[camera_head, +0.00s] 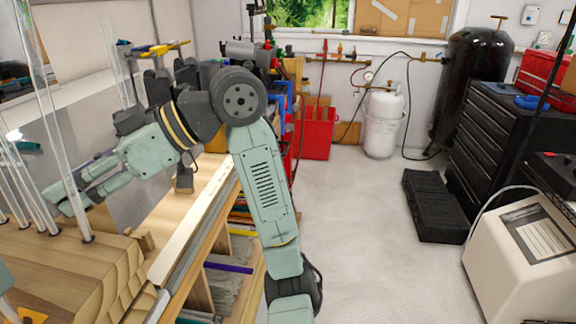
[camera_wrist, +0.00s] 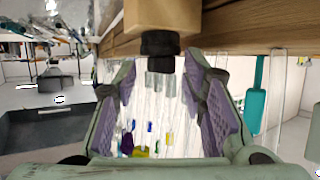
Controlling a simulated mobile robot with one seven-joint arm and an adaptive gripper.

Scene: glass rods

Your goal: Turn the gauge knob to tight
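A dark, stubby knob (camera_wrist: 160,44) sticks out from a light wooden block (camera_wrist: 165,14) in the wrist view; I take it for the gauge knob, but no marking for tight is readable. My gripper (camera_wrist: 160,68) is open, its two purple-padded fingers apart, with the knob just ahead of and between the fingertips. I cannot tell whether either finger touches it. In the head view my gripper (camera_head: 62,204) reaches left, low over the workbench, behind the upright glass rods. I cannot make out the knob in the head view.
Clear glass rods (camera_head: 55,110) stand upright close in front of my gripper. A large layered wooden block (camera_head: 65,270) fills the near left. A teal tool (camera_wrist: 256,95) hangs right of the fingers in the wrist view.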

